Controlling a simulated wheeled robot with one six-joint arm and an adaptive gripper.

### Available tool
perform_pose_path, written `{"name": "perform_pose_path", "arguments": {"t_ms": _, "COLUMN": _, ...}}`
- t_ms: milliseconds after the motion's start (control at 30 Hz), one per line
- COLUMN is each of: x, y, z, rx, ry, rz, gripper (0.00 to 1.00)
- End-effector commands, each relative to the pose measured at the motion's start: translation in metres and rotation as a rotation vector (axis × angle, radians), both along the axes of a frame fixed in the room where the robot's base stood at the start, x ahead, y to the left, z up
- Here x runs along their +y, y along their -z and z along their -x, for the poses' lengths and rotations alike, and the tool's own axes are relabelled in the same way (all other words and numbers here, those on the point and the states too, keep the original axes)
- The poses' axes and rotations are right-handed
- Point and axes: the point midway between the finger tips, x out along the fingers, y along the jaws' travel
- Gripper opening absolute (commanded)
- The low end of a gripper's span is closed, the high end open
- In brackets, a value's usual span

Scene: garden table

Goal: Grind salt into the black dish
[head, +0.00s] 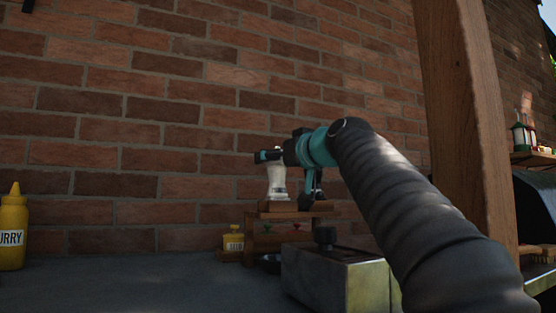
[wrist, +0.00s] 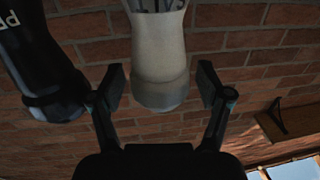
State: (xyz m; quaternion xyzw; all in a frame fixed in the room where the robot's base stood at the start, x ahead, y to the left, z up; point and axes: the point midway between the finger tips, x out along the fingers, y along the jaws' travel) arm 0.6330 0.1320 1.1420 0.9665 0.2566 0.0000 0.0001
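The white salt mill (head: 277,182) stands upright on a small wooden rack (head: 290,214) against the brick wall. In the wrist view the salt mill (wrist: 160,50) appears upside down, with its lettering at the top edge. My gripper (head: 268,156) is at the mill's top. In the wrist view my gripper (wrist: 162,88) is open, one finger on each side of the mill, with a gap showing on both sides. A dark edge that looks like the black dish (head: 270,263) shows low beside the rack, mostly hidden by a metal box.
A black pepper mill (wrist: 40,60) stands close beside the salt mill. The metal box (head: 335,277) with a dark knob is in front of the rack. A yellow jar (head: 234,242) and a yellow curry bottle (head: 13,230) are to the left. A wooden post (head: 468,120) rises at right.

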Motion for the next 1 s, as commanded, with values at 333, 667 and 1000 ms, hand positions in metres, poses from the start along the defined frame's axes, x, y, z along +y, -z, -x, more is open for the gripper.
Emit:
{"name": "perform_pose_path", "arguments": {"t_ms": 333, "x": 0.0, "y": -0.0002, "z": 0.0001, "rx": 0.001, "ry": 0.004, "rz": 0.0, "gripper": 0.2}}
{"name": "perform_pose_path", "arguments": {"t_ms": 667, "x": 0.0008, "y": -0.0014, "z": 0.0001, "rx": 0.008, "ry": 0.125, "rz": 0.002, "gripper": 0.2}}
{"name": "perform_pose_path", "arguments": {"t_ms": 1000, "x": 0.0, "y": 0.001, "z": -0.0012, "rx": 0.012, "ry": 0.247, "rz": 0.003, "gripper": 0.2}}
